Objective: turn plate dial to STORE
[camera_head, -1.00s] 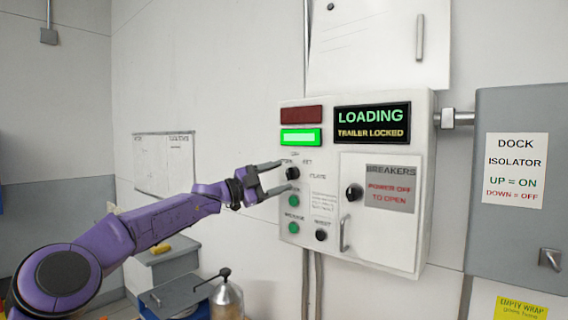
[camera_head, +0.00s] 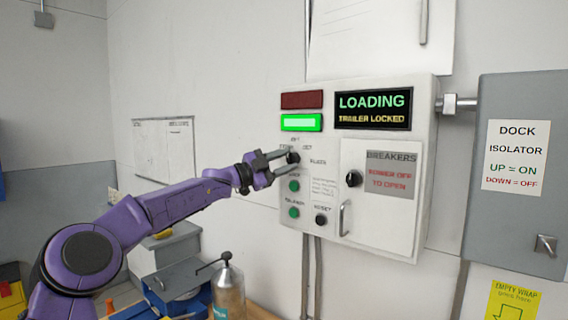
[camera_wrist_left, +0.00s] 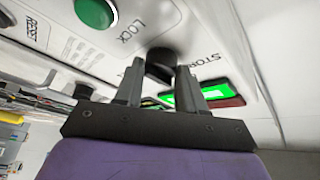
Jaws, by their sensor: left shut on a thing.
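The plate dial is a black knob (camera_head: 293,157) at the upper left of the white control box (camera_head: 427,170), with small lettering around it. My left gripper (camera_head: 287,160) reaches it from the left, its fingers shut on the knob. In the left wrist view the dark knob (camera_wrist_left: 161,64) sits between the two fingertips (camera_wrist_left: 160,75), with STORE printed to its right and LOCK to its left. The knob's pointer is hidden or too small to read. My right gripper is not in view.
The display (camera_head: 373,108) reads LOADING, TRAILER LOCKED. A green lamp (camera_head: 301,122) is lit. Green buttons (camera_head: 294,186) and a black reset knob (camera_head: 321,220) lie below the dial. A breaker door (camera_head: 380,200) is to the right. A metal bottle (camera_head: 228,292) stands below.

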